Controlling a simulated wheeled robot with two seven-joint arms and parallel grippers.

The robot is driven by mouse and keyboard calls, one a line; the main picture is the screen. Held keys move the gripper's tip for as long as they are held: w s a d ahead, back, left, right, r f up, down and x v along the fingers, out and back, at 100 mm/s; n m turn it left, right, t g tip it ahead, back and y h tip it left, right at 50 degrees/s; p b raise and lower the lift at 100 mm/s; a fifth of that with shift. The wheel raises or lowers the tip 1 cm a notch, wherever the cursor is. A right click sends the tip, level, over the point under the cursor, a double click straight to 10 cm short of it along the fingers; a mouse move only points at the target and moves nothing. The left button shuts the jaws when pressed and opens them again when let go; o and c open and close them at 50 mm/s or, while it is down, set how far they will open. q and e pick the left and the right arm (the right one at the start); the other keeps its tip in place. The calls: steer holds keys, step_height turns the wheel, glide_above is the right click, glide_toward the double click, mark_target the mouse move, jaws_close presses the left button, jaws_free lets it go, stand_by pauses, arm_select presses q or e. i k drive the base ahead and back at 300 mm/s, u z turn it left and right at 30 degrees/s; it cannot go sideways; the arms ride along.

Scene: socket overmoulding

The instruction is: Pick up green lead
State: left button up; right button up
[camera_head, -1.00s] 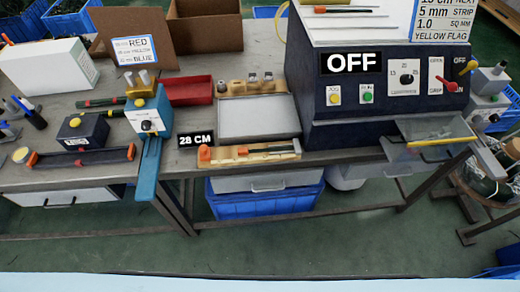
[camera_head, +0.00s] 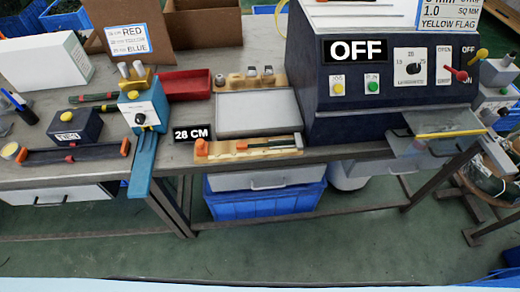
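Neither of my grippers shows in the head view. No lead can be made out for certain as the green one. A thin piece that looks dark green (camera_head: 268,143) lies along the wooden fixture (camera_head: 228,153) with an orange end block, beside the 28 CM sign (camera_head: 192,132). Two thin green, red and dark rods (camera_head: 92,98) lie on the bench at the left; I cannot tell whether they are tools or leads. A yellow strip (camera_head: 450,133) lies across the clear tray (camera_head: 425,146) at the right.
The dark machine (camera_head: 400,115) with the OFF display stands at the right. A grey plate (camera_head: 257,113), a red bin (camera_head: 185,84), a blue-and-white device (camera_head: 143,113) and a white box (camera_head: 45,62) crowd the bench. Open floor (camera_head: 250,245) lies in front.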

mark_target(239, 145)
steer(key=z, duration=3.4)
steer(key=k, duration=1.15)
steer(key=u, duration=1.4)
